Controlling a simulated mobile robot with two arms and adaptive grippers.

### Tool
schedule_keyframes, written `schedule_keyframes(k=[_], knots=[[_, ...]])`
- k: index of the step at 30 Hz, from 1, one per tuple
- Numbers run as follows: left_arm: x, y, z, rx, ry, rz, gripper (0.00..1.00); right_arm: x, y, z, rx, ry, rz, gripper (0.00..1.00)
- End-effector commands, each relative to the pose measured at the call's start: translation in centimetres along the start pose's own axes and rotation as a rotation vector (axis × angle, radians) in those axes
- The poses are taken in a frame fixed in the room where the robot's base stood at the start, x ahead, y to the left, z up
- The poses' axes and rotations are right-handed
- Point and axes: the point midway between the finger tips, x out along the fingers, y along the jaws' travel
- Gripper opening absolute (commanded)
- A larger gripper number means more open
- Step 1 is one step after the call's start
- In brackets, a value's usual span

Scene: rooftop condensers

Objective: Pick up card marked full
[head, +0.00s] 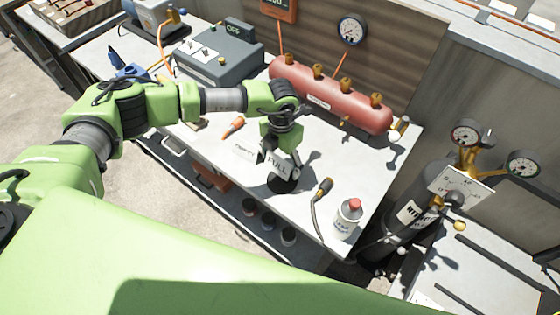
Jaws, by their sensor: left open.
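The white card marked FULL (277,166) is on the workbench (215,160), right by my left gripper (277,160). The gripper points down at the card from above, with its fingers open. The fingers overlap the card, and I cannot tell whether they touch it. A dark round shape (283,185) shows just below the card; I cannot tell whether it is a stand or shadow. A second white card (243,152), with lettering that seems to read EMPTY, is just left of the gripper. My right gripper is out of view.
An orange-handled tool (233,127) lies left of the gripper. A red manifold tank (330,95) and grey box (220,55) stand behind. A hose with a yellow-black end (323,188) and a red-capped bottle (348,215) are to the right. A dark cylinder (415,210) stands beyond the bench edge.

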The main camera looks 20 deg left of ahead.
Motion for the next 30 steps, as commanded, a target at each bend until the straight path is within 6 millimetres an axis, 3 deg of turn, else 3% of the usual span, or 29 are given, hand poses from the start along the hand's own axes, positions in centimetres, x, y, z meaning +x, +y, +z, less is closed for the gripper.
schedule_keyframes(k=[4,7,8,20,27,30], knots=[[0.0,0.0,0.0,0.0,0.0,0.0,0.71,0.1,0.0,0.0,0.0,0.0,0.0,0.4],[0.0,0.0,0.0,0.0,0.0,0.0,0.45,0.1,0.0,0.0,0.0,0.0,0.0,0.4],[0.0,0.0,0.0,0.0,0.0,0.0,0.44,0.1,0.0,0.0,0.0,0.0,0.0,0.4],[-0.3,0.0,0.1,0.0,-0.002,-0.001,0.44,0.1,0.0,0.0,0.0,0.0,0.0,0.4],[-2.9,0.0,0.1,0.001,-0.004,0.0,0.44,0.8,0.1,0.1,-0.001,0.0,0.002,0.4],[-4.3,-1.1,-0.6,0.005,-0.004,-0.003,0.44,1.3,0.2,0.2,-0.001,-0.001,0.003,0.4]])
